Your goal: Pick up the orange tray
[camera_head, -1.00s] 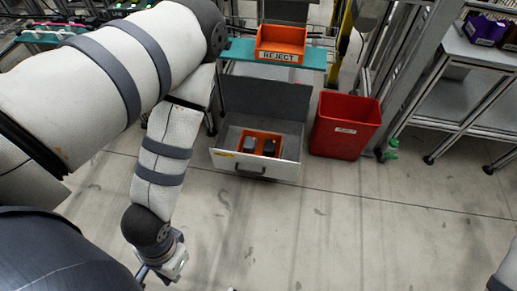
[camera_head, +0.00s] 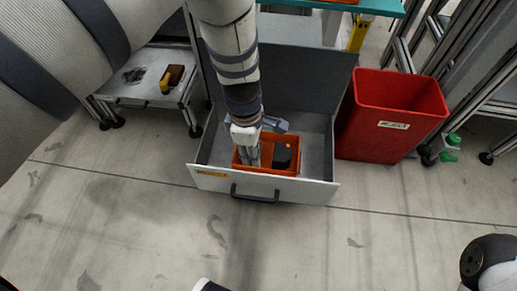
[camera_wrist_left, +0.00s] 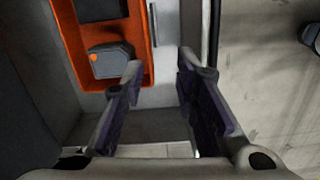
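The orange tray (camera_head: 272,170) lies inside an open grey drawer (camera_head: 318,187), near the drawer's front wall, and holds dark items. My left gripper (camera_head: 252,158) is down in the drawer and hides part of the tray in the head view. In the left wrist view, the tray (camera_wrist_left: 147,45) is at the upper left with a dark block (camera_wrist_left: 108,60) in it. My right gripper does not show.
A red bin (camera_head: 385,120) stands right of the drawer, with a green bottle (camera_head: 447,148) beside it. A low grey stand (camera_head: 150,92) with a yellow and brown item is at the left. The floor in front of the drawer is clear.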

